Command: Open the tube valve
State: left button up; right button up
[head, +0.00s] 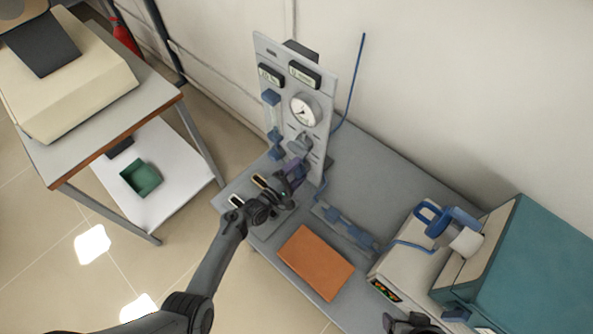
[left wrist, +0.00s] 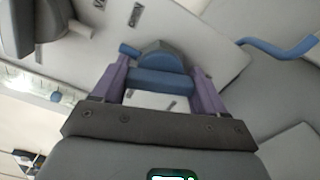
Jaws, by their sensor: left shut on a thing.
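A grey upright panel (head: 323,97) stands on the grey bench and carries a round dial gauge (head: 305,111). The valve, with a blue handle (left wrist: 160,83) on a grey round body, is low on the panel face. My left gripper (head: 295,172) is at the lower part of the panel. In the left wrist view its purple fingers (left wrist: 161,70) lie on both sides of the blue handle and are shut on it. In the head view the arm and fingers partly hide the valve. My right gripper (head: 410,323) shows only as a dark part at the bottom edge.
An orange-brown pad (head: 315,263) lies on the bench in front of the panel. Blue tube fittings (head: 345,230) lie beside it. A grey and teal furnace (head: 530,265) stands at the right. A side table (head: 170,85) with a lower shelf is at the left.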

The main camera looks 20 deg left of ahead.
pick_arm(q)
jog(key=shift+m, duration=2)
jog(key=o, duration=1.1)
jog(key=shift+c, duration=0.2)
jog(key=shift+s+a, duration=0.2)
jog(key=shift+s, duration=0.35)
jog(key=p+v, duration=0.1)
jog(key=v, duration=0.8)
jog(key=shift+s, duration=0.35)
